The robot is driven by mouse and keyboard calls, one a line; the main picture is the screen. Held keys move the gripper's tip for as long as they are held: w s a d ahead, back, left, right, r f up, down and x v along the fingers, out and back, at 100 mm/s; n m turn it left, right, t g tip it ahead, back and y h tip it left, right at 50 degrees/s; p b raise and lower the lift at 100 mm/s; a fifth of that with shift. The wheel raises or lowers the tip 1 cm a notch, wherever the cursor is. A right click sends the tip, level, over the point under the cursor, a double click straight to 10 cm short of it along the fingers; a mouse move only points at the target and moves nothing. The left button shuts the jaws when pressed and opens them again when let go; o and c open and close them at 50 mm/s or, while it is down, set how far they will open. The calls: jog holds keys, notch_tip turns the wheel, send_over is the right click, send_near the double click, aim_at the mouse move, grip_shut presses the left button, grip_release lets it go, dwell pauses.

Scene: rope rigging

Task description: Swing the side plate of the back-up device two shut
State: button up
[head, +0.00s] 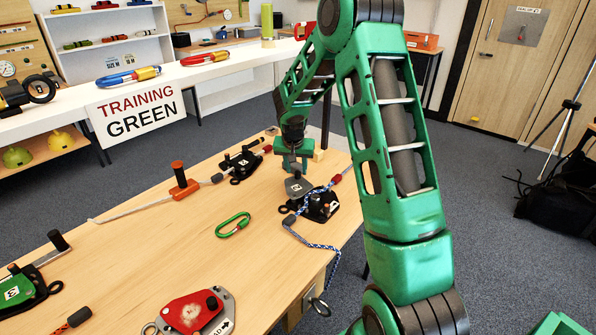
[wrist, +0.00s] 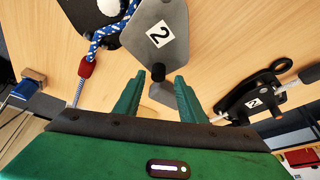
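The back-up device (head: 322,208) with the blue-and-white rope lies on the wooden table in the head view. Its black body (wrist: 107,35) is partly cut off at the top of the wrist view. Its grey side plate (wrist: 172,22), marked 2, stands swung out from the body, with the rope visible beside it. A black knob (wrist: 158,58) rises from the plate. My gripper (wrist: 158,76) is open, its green fingers on either side of the knob's near end with gaps visible. In the head view my gripper (head: 294,166) is just above the plate (head: 298,187).
Another black device (head: 240,164), also labelled 2, lies behind and left. A green carabiner (head: 233,225), an orange-handled post (head: 181,181) and a red-and-grey device (head: 193,312) are on the table. Bare table lies left of the carabiner.

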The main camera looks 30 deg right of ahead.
jog(key=shift+w+d+f, duration=0.15)
jog(key=shift+f, duration=0.55)
